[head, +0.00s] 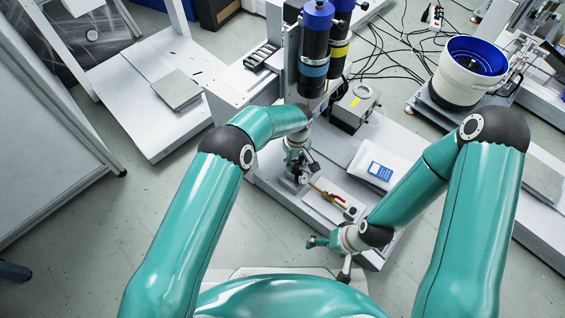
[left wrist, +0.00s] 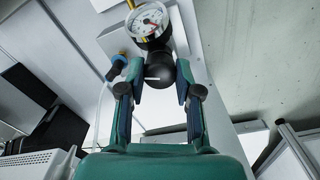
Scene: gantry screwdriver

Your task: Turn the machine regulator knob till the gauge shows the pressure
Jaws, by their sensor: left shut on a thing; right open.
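The round white pressure gauge (left wrist: 149,20) with a red needle shows at the top of the left wrist view; its numbers are too small to read. Below it is the black regulator knob (left wrist: 158,68) with a short white mark. My left gripper (left wrist: 159,82) has one finger on each side of the knob and is shut on it. In the head view my left gripper (head: 298,165) is at the front of the machine, and its arm and wrist hide the knob and gauge. My right gripper (head: 326,258) is open and empty, low in front of the machine's base.
A blue-lined bowl feeder (head: 462,85) stands at right.

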